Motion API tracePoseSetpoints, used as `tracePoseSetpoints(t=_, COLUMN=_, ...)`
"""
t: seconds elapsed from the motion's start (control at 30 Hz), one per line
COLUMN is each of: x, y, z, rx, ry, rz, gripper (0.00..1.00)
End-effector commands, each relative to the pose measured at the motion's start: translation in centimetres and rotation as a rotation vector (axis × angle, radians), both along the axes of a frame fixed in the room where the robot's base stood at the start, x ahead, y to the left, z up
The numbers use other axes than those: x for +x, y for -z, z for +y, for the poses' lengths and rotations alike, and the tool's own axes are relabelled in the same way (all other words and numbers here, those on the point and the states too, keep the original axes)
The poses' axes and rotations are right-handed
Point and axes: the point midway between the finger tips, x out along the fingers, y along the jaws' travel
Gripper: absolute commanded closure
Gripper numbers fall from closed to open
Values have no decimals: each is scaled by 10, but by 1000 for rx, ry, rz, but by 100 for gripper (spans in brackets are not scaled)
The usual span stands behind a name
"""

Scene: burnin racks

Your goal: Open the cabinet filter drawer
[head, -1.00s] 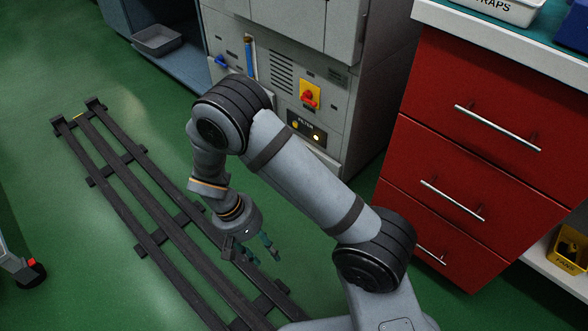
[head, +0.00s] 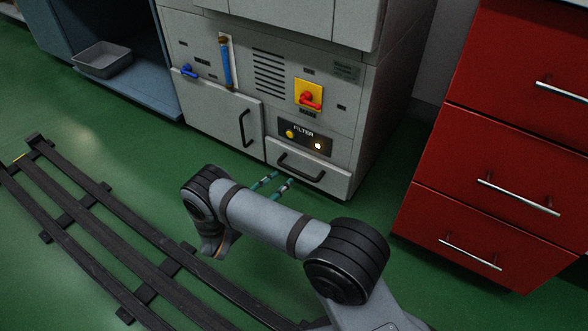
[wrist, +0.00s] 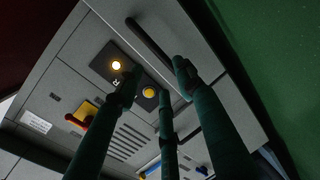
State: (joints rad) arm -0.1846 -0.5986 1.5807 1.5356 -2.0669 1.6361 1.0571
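The filter drawer (head: 332,184) is the low grey drawer at the bottom of the grey cabinet, below the FILTER panel (head: 304,138). It looks shut. Its dark bar handle (head: 300,168) runs across the front; in the wrist view the handle (wrist: 148,43) slants past the fingertips. My gripper (head: 281,178) is low in front of the drawer, partly hidden behind my arm in the head view. In the wrist view my gripper (wrist: 160,74) has its dark green fingers spread with nothing held between them. The fingers appear close to the handle, but I cannot tell if any touches it.
A cabinet door (head: 216,113) with its own handle is left of the drawer. A red-and-yellow switch (head: 308,97) and a blue lever (head: 187,71) stick out above. Red drawers (head: 484,197) stand to the right. Dark rails (head: 104,231) lie on the green floor at left.

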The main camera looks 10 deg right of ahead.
Motion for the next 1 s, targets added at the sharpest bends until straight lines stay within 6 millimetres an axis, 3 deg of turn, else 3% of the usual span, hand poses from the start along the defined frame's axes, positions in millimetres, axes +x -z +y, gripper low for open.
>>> tracePoseSetpoints(t=0.5, x=58, y=22, z=-60, rx=0, ry=4, rz=3, gripper=63)
tracePoseSetpoints(t=0.93, x=67, y=20, z=-67, rx=-1, ry=1, rz=5, gripper=63)
tracePoseSetpoints(t=1.0, x=67, y=20, z=-67, rx=-1, ry=1, rz=5, gripper=66)
